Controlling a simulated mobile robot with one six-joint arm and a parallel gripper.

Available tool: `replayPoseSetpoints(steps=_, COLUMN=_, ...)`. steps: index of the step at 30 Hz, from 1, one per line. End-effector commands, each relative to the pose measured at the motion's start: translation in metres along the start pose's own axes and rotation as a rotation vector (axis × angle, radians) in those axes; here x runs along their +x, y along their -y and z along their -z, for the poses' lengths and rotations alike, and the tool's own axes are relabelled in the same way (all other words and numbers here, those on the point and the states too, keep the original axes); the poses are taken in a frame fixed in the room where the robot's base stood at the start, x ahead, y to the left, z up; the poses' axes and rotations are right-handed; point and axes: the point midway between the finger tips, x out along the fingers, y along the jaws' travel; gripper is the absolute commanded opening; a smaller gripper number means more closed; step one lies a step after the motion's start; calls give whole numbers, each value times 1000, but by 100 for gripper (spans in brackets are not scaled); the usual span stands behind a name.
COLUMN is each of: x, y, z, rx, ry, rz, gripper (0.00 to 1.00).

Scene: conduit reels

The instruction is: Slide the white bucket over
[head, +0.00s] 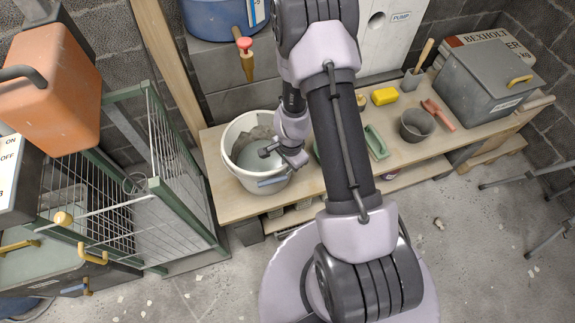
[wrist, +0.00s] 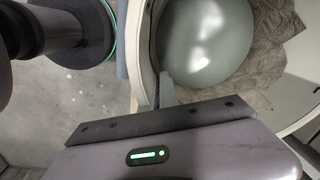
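The white bucket (head: 233,165) stands upright at the left end of the wooden bench, with crumpled grey material (head: 258,140) and a smooth grey-green round surface inside. A blue-grey strip (head: 272,183) shows on its front side. My gripper (head: 292,158) is at the bucket's right rim. In the wrist view, the fingers (wrist: 157,92) sit close on either side of the bucket's thin wall (wrist: 147,45), one inside and one outside, and appear shut on it. The fingertips are partly hidden in the head view.
The bench (head: 228,205) also holds a yellow sponge (head: 384,96), a dark pot (head: 417,125), a green tray (head: 376,142) and a grey lidded box (head: 488,82). A green-framed wire cage (head: 165,160) stands close left. A blue tub (head: 215,18) is behind.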

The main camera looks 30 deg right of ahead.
Motion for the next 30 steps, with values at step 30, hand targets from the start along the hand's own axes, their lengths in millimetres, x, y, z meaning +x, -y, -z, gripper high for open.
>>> replayPoseSetpoints(steps=30, x=-122, y=2, z=1, rx=0, ry=-2, rz=3, gripper=29)
